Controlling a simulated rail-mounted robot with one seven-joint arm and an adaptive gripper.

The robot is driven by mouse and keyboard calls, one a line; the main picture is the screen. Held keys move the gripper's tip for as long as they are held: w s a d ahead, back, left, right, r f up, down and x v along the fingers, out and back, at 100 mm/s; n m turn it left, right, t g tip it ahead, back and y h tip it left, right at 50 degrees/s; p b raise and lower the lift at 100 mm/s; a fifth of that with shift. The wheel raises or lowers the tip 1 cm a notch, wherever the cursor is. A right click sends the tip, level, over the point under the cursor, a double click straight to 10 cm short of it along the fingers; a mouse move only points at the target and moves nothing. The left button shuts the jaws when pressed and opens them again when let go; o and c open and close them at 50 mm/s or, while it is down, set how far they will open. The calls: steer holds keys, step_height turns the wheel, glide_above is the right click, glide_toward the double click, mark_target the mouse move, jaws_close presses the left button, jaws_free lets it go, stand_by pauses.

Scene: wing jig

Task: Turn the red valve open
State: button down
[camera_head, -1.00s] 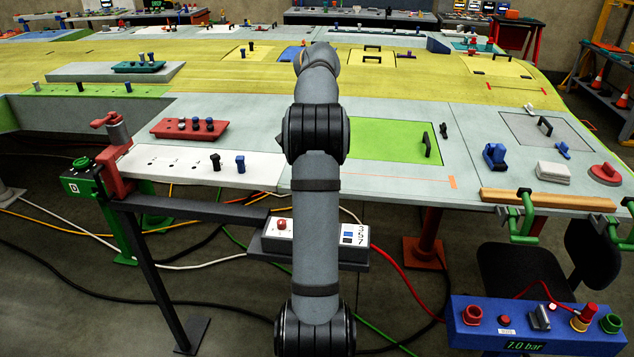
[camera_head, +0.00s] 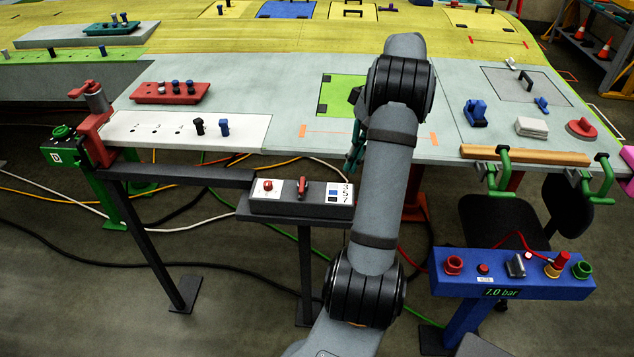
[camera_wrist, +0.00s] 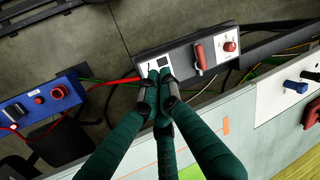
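The red valve lever (camera_head: 303,188) stands upright on the grey control box (camera_head: 300,209), between a red round knob (camera_head: 267,186) and a small display. In the wrist view the lever (camera_wrist: 201,57) is to the upper right of my gripper (camera_wrist: 161,98). My gripper has green fingers with dark tips. In the head view my gripper (camera_head: 354,150) is partly hidden behind my arm.
A blue pressure panel (camera_head: 511,284) reading 7.0 bar stands at the lower right. The wing panel edge (camera_head: 330,169) runs behind the box. A wooden bar (camera_head: 525,155) with green clamps lies at the right. Cables lie on the floor.

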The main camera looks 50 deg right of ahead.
steer(key=n, duration=0.3)
steer(key=n+t+p, duration=0.1)
steer(key=n, duration=1)
glide_toward(309, 196)
steer(key=f, duration=0.1)
steer(key=s+f, duration=0.1)
steer(key=f, duration=0.1)
steer(key=s+f, duration=0.1)
steer(key=shift+d+f, duration=0.25)
steer(key=w+a+p, duration=0.1)
steer(key=w, duration=0.1)
steer(key=shift+w+a+r+p, duration=0.15)
steer(key=shift+w+a+p, duration=0.2)
steer(key=shift+a+p, duration=0.05)
steer(key=shift+w+a+h, duration=0.15)
steer(key=shift+w+h, duration=0.15)
